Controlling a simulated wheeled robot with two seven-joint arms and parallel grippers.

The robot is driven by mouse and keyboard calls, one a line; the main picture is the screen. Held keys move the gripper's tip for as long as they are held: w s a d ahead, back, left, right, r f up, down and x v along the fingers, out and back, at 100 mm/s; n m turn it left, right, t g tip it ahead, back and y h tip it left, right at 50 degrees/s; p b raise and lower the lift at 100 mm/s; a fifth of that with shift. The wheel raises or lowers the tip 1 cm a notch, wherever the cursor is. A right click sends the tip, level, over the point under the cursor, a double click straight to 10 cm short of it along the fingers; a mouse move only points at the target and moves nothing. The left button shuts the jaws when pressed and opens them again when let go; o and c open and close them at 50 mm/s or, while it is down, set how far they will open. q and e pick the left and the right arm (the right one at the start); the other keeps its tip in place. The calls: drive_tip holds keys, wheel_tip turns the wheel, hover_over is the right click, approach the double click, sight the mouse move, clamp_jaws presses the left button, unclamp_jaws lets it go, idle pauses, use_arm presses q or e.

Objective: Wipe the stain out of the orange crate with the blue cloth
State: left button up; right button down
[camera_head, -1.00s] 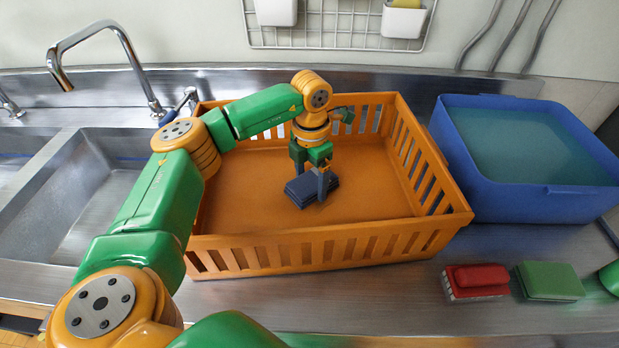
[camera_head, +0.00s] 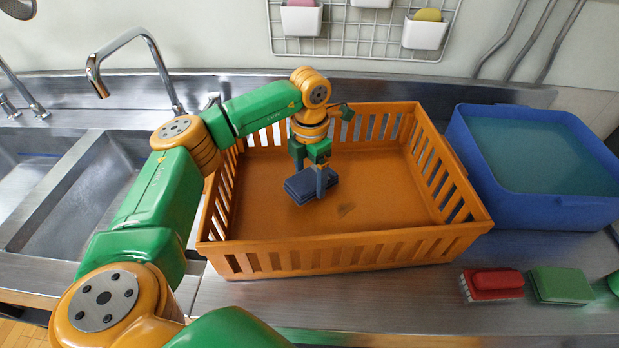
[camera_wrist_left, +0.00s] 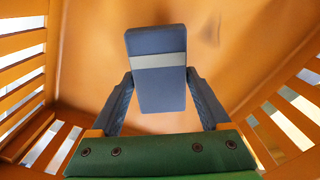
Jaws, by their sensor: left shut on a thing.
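The orange crate (camera_head: 375,250) stands on the steel counter, with slatted sides and a flat floor. A faint dark mark, the stain (camera_wrist_left: 212,30), also shows in the left wrist view. My left gripper (camera_head: 312,182) points down inside the crate and is shut on the folded blue cloth (camera_head: 300,188). In the left wrist view the cloth (camera_wrist_left: 158,92), with a grey band, sits between the fingers. I cannot tell whether the cloth touches the floor. My right gripper is not in view.
A blue tub (camera_head: 540,212) of water stands right of the crate. A red brush (camera_head: 492,284) and a green sponge (camera_head: 561,285) lie at the front right. A sink (camera_head: 90,190) with a tap (camera_head: 135,40) is at the left. A wire rack (camera_head: 345,45) hangs behind.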

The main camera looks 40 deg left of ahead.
use_arm(q)
wheel_tip(320, 180, up, 2)
drive_tip(key=shift+w+d+r+p, duration=0.1)
drive_tip(key=shift+d+p, duration=0.05)
drive_tip(key=shift+p, duration=0.5)
drive_tip(key=shift+r+p, duration=1.15)
drive_tip(key=shift+r, duration=0.15)
drive_tip(key=shift+f, duration=0.1)
